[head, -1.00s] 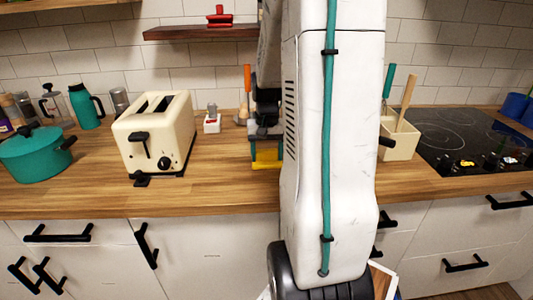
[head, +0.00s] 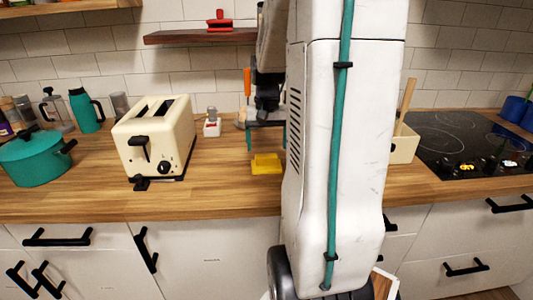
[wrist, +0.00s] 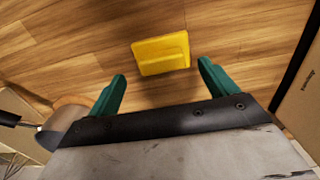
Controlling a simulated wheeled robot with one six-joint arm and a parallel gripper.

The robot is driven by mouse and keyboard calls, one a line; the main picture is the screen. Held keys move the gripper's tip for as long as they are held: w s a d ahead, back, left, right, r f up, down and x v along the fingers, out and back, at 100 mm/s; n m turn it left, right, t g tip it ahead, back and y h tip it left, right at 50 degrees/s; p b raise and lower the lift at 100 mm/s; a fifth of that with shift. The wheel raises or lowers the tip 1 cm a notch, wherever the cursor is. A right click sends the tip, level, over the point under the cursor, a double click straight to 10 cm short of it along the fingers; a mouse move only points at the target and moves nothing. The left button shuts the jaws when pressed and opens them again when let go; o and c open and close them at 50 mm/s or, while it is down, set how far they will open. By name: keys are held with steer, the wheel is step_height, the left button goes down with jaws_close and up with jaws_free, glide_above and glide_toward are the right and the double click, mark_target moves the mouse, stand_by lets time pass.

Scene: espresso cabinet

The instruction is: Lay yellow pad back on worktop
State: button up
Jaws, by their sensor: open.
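The yellow pad (head: 266,164) lies flat on the wooden worktop (head: 225,180), right of the toaster and near the front edge. It also shows in the wrist view (wrist: 161,54), just beyond the fingertips and roughly centred between them. My gripper (head: 267,145) is open and empty, raised above and behind the pad. In the wrist view its two green fingers (wrist: 160,78) are wide apart and do not touch the pad. My arm hides part of the worktop to the right of the pad in the head view.
A cream toaster (head: 155,138) stands left of the pad, with a green pot (head: 35,155) farther left. A small red-and-white item (head: 212,124) stands behind. A cream utensil holder (head: 403,145) and hob (head: 465,143) are right. The worktop between toaster and pad is clear.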

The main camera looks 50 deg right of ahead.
steer(key=shift+w+a+r, duration=0.1)
steer(key=shift+a+r, duration=0.1)
steer(key=shift+r, duration=0.75)
steer(key=s+a+r+n, duration=0.1)
steer(key=a+r+n, duration=0.15)
steer(key=a, duration=0.55)
steer(key=s+a+r+n, duration=0.1)
steer(key=a+r+n, duration=0.15)
steer(key=a, duration=0.55)
steer(key=s+a+r+n+t, duration=0.1)
steer(key=s+a+n, duration=0.4)
steer(key=s+a, duration=0.5)
steer(key=a, duration=0.4)
steer(key=shift+s+r, duration=0.2)
steer(key=shift+s, duration=0.1)
steer(key=shift+a, duration=0.1)
